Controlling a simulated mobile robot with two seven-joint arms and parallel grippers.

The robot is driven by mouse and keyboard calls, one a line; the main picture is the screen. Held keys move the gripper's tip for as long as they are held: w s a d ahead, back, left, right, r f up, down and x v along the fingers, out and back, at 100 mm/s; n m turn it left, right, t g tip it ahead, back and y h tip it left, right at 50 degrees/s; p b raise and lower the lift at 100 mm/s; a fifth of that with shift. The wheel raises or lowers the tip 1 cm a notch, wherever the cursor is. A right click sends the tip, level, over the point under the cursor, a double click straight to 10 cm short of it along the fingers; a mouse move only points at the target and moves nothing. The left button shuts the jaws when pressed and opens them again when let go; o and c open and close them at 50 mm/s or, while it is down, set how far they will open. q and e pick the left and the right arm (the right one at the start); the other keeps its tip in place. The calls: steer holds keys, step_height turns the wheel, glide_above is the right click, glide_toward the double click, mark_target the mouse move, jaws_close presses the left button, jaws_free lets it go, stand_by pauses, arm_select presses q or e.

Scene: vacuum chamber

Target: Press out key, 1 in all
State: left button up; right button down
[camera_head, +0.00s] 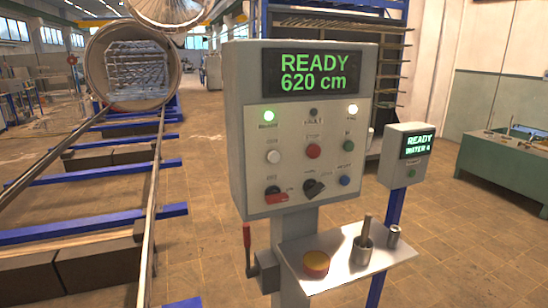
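A grey control box (239,160) on a post stands in the middle of the head view. Its display (312,73) reads "READY 620 cm" in green. The middle row has a white button (273,156), a red button (313,151) and a green button (349,145). The small labels are unreadable, so I cannot tell which is the out key. Neither gripper is in view.
A metal shelf (340,265) below holds a red-and-yellow button (316,264), a cup with a stick (363,249) and a small metal cylinder (393,236). A smaller box (386,160) stands right. Rails (155,185) lead to a round chamber (97,70) left; a green bench (490,168) is right.

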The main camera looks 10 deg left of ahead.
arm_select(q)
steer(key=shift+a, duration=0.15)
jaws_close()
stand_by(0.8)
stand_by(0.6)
